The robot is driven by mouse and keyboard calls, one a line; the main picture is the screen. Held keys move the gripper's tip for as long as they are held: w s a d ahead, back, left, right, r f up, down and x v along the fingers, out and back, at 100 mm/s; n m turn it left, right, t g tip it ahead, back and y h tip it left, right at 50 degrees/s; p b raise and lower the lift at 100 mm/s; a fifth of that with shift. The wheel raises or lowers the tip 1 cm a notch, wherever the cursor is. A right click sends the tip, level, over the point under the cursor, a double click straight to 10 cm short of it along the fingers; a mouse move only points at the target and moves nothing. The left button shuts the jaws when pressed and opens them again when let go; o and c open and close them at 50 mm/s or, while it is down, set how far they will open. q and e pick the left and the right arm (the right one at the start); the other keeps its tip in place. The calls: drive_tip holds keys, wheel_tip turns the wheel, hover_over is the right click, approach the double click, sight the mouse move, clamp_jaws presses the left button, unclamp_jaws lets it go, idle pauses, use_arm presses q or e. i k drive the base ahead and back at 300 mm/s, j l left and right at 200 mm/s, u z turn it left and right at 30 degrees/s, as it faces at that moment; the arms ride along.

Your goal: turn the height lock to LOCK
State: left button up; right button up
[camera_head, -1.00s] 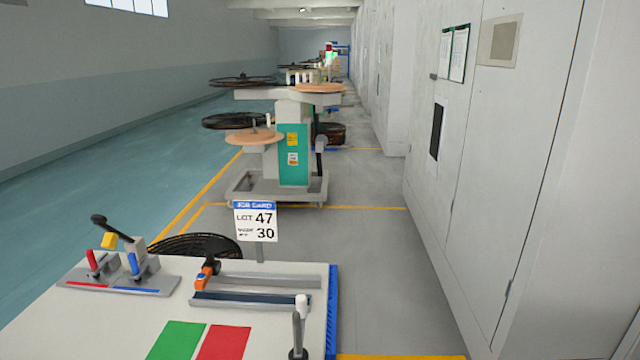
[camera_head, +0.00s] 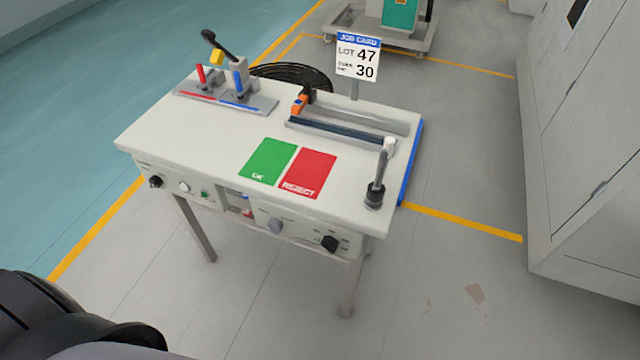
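The white work table (camera_head: 190,130) stands ahead with a control panel (camera_head: 222,212) along its front edge. At the panel's right end is a black rotary knob (camera_head: 329,242) with small marks around it, too small to read. A grey knob (camera_head: 275,226) sits left of it, and another black knob (camera_head: 155,181) is at the far left end. I cannot tell from the lettering which one is the height lock or how it is set. Neither gripper is in view; only a dark part of mine fills the bottom left corner.
On the table are a lever fixture (camera_head: 228,90), a green OK pad (camera_head: 268,160), a red REJECT pad (camera_head: 308,173), a rail fixture (camera_head: 345,130) and an upright post (camera_head: 377,180). A grey cabinet (camera_head: 580,200) stands right. The floor before the table is clear.

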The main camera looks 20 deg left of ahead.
sight(275, 225)
drive_tip(key=k+u, duration=0.1)
drive_tip(key=u, duration=0.35)
drive_tip(key=k+u, duration=0.15)
drive_tip(key=u, duration=0.35)
